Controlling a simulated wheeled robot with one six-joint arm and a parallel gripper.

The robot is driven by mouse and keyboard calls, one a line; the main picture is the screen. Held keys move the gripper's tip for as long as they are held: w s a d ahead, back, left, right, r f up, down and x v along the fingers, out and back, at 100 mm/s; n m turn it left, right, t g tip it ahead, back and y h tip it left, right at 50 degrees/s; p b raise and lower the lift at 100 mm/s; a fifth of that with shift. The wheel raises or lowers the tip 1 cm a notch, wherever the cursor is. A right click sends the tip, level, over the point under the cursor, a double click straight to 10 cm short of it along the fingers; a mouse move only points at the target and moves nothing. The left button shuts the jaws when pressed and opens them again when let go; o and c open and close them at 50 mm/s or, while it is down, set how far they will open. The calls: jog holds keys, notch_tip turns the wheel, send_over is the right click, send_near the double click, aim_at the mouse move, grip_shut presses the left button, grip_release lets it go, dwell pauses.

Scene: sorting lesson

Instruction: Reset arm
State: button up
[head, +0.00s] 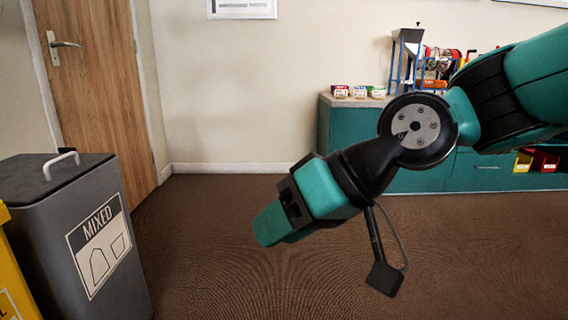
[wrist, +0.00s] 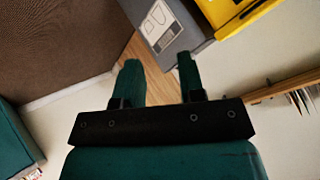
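My gripper (wrist: 158,75) shows in the wrist view with its two green fingers apart and nothing between them. In the head view my gripper (head: 268,228) hangs in mid-air over the brown carpet, angled down to the left. The head view shows its fingers nearly edge-on, so the gap is hidden there. My arm reaches in from the right side of the head view. The gripper touches nothing that I can see.
A grey bin (head: 100,240) marked MIXED stands at the left, with a yellow bin (head: 12,275) beside it. A wooden door (head: 95,85) is behind. A teal cabinet (head: 350,150) with small boxes (head: 359,91) on top stands along the back wall. The carpet between is clear.

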jog(key=s+d+m+g+h+p, duration=0.1)
jog(key=s+d+h+p, duration=0.2)
jog(key=s+d, duration=0.4)
jog(key=s+d+m+g+h+p, duration=0.1)
jog(key=s+d+h+p, duration=0.2)
jog(key=d, duration=0.6)
notch_tip(320, 180, up, 38)
jog(key=p, duration=3.6)
jog(key=shift+s+y+p, duration=0.3)
jog(key=shift+y, duration=0.1)
jog(key=shift+f, duration=0.1)
